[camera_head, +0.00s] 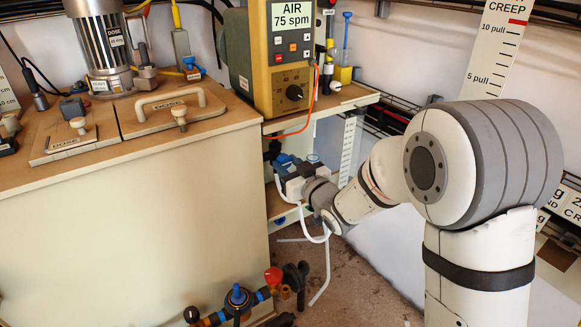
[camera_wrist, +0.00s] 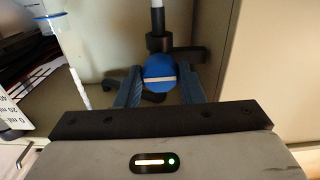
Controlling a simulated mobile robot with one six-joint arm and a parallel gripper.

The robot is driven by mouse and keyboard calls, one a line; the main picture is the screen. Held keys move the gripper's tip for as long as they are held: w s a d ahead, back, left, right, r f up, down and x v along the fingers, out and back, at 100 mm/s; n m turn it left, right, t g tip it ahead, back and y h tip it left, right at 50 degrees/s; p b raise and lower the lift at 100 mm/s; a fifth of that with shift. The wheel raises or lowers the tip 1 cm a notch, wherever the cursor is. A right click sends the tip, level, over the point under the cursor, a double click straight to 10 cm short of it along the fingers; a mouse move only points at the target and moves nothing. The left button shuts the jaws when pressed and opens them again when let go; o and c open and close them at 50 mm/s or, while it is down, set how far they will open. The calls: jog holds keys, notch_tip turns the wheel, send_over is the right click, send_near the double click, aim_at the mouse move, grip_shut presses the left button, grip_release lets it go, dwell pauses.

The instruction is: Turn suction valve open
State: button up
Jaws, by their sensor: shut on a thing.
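The suction valve's round blue knob (camera_wrist: 160,67) with a pale stripe across it sits between the fingers in the wrist view. A black fitting and a pale vertical pipe (camera_wrist: 157,18) stand directly behind it. My gripper (camera_wrist: 160,82) has its two blue fingers closed on the knob, one on each side. In the head view my gripper (camera_head: 287,164) reaches into the open space under the pump-controller shelf, right of the cream cabinet.
The cream cabinet (camera_head: 140,220) stands close on the left. The shelf (camera_head: 330,104) with the AIR 75 spm controller (camera_head: 283,62) is above my gripper. A pipe assembly with red and blue knobs (camera_head: 240,300) lies low in front. A clear tube with a blue top (camera_wrist: 68,60) stands left.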

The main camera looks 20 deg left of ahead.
jog(key=n+b, duration=0.2)
jog(key=shift+a+f+n+b, duration=0.1)
jog(key=shift+n+b, duration=0.2)
jog(key=shift+b, duration=0.1)
jog(key=n, duration=0.2)
jog(key=n+b, duration=0.1)
jog(key=n, duration=0.1)
jog(key=shift+r+n, duration=0.2)
jog(key=shift+n, duration=0.1)
jog(key=n, duration=1)
jog(key=shift+a, duration=0.1)
jog(key=shift+n, duration=0.3)
jog(key=o, duration=1)
jog(key=shift+f, duration=0.1)
